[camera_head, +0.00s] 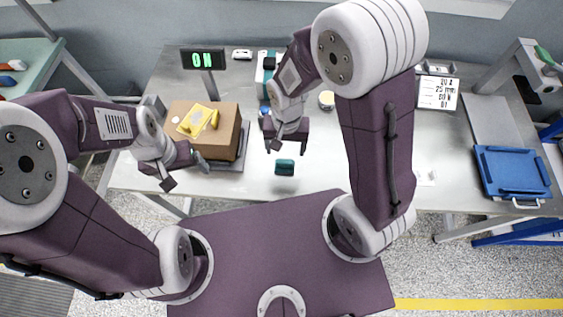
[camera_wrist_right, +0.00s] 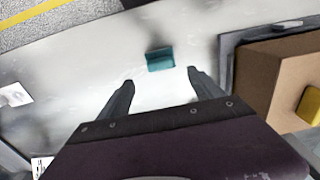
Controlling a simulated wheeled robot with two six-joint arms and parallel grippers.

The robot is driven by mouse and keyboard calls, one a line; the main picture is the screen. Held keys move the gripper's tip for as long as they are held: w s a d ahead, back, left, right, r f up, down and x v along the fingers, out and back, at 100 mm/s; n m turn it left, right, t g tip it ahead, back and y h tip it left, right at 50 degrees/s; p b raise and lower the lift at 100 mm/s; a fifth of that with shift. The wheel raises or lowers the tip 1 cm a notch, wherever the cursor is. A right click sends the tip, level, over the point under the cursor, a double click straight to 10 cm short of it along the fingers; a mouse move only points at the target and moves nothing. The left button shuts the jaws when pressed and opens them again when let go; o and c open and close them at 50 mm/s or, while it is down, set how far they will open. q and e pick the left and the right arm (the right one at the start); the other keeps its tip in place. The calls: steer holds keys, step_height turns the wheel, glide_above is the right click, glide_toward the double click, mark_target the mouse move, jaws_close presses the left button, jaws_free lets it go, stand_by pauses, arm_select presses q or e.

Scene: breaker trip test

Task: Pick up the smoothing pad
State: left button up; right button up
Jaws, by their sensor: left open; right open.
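The smoothing pad looks to be the small teal block (camera_head: 284,167) lying on the grey table near its front edge. It also shows in the right wrist view (camera_wrist_right: 160,59), beyond my fingertips and roughly between them. My right gripper (camera_head: 286,146) is open and empty, just behind the block in the head view and apart from it. Its two dark fingers (camera_wrist_right: 159,78) show spread in the right wrist view. My left gripper (camera_head: 187,172) is open and empty, beside the front of the cardboard box.
A cardboard box (camera_head: 228,140) with yellow items on top stands on a grey plate at the left. A display reading "ON" (camera_head: 203,59) stands behind it. A blue tray (camera_head: 512,172) lies at the right. The table around the teal block is clear.

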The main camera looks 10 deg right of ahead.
mark_target(285, 161)
step_height(285, 161, down, 3)
steer(key=shift+w+f, duration=0.1)
steer(key=shift+f, duration=0.25)
steer(key=f, duration=0.4)
steer(key=shift+s, duration=0.25)
steer(key=shift+w+f, duration=0.15)
steer(key=shift+f, duration=0.4)
steer(key=c, duration=1.6)
steer(key=shift+r, duration=0.2)
